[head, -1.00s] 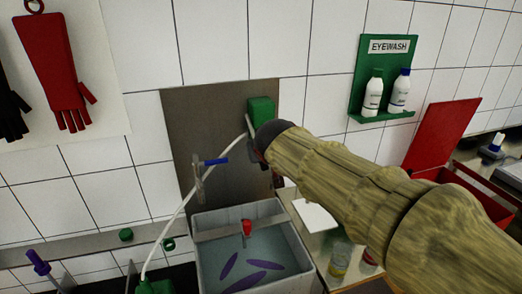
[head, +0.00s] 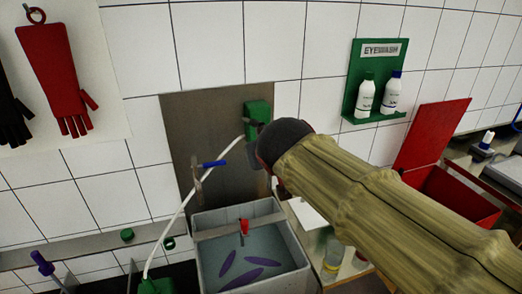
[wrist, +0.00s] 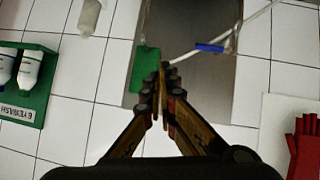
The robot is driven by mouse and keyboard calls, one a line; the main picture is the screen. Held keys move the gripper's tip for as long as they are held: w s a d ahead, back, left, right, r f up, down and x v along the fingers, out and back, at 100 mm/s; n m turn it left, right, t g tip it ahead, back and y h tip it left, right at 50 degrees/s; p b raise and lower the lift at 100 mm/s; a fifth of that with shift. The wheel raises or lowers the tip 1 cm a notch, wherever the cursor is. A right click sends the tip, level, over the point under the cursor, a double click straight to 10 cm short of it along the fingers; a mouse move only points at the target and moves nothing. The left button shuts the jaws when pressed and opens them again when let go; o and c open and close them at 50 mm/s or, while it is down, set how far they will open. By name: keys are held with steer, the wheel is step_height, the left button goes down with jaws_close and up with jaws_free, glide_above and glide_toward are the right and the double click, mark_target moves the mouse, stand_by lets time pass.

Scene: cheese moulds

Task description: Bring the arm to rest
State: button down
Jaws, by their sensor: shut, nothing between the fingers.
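My arm, in a wood-patterned sleeve, reaches in from the lower right of the head view. Its dark end is in front of the steel wall panel (head: 205,125). In the wrist view my gripper (wrist: 163,70) is shut, its fingertips together with nothing between them. In that picture the tips lie just beside the green box (wrist: 145,68) on the panel; I cannot tell whether they touch it. The green box also shows in the head view (head: 257,110), left of the arm's end. The arm mostly hides the gripper there.
A grey tub (head: 205,268) of liquid with purple pieces stands below. A blue-handled tap (head: 213,163) and a white hose (head: 183,205) are near the panel. The eyewash shelf (head: 375,85), an open red box (head: 455,195) and red glove (head: 55,80) are around it.

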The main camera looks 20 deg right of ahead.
stand_by(0.7)
steer(key=s+f+g+y, duration=0.1)
steer(key=s+f+g, duration=0.1)
steer(key=s+f, duration=0.6)
steer(key=s+f+g+y, duration=0.1)
steer(key=s+f+g, duration=0.2)
steer(key=s+f, duration=0.6)
steer(key=s, duration=0.7)
steer(key=shift+d+f+m, duration=0.15)
steer(key=shift+m, duration=0.25)
steer(key=c, duration=2.6)
jaws_free()
